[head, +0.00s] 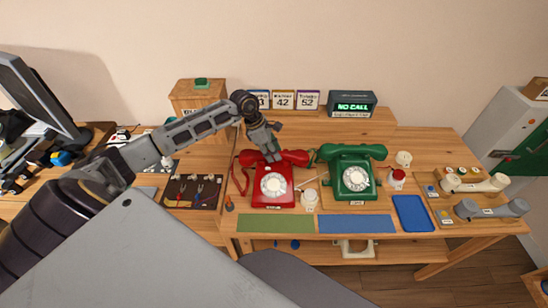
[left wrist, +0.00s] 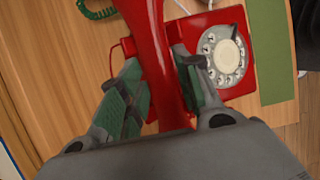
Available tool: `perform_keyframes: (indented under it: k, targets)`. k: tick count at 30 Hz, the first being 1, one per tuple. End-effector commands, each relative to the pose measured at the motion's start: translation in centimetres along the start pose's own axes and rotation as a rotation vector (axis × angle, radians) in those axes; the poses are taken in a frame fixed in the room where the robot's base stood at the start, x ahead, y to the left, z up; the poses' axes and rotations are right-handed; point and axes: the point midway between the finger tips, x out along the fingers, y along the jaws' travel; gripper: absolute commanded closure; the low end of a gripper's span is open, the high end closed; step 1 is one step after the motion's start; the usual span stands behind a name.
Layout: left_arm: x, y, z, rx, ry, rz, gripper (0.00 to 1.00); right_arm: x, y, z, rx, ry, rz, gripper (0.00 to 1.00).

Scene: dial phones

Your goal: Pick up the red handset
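The red handset (head: 292,157) lies across the top of the red dial phone (head: 274,186) in the head view. My left gripper (head: 269,152) is down at the handset from above and hides part of it. In the left wrist view, the red handset (left wrist: 163,70) runs between the two fingers of the left gripper (left wrist: 160,75). The fingers lie close on both sides of it. I cannot tell whether they press on it. The phone's white dial (left wrist: 223,55) is just to the right. My right gripper is not in view.
A green dial phone (head: 351,177) stands to the right of the red one. A dark tool tray (head: 180,200) lies to the left. White cups and two more handsets are on the right. Green (head: 275,224) and blue (head: 356,224) mats lie along the front.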

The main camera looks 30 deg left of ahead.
Motion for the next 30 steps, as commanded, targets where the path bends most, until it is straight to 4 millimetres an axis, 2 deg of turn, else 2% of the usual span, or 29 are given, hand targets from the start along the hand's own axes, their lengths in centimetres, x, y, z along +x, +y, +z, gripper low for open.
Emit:
perform_keyframes:
  k: [1, 6, 7, 20, 26, 30]
  targets:
    - [0.0, 0.0, 0.0, 0.0, 0.0, 0.0, 0.77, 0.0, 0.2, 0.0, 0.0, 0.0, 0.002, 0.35]
    - [0.0, 0.0, 0.0, 0.0, 0.0, 0.0, 0.99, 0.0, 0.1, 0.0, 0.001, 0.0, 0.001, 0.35]
    - [0.0, 0.0, 0.0, 0.0, 0.0, 0.0, 1.0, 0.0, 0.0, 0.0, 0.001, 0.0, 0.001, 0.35]
    - [-0.6, 0.1, 0.3, 0.001, -0.001, 0.003, 1.0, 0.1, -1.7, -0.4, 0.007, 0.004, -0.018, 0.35]
    - [-2.3, 0.1, 1.0, 0.002, -0.002, 0.004, 1.0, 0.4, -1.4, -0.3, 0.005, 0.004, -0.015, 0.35]
    - [-4.1, 0.1, 1.8, 0.002, -0.002, 0.005, 1.0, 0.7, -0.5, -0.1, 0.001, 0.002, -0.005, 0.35]
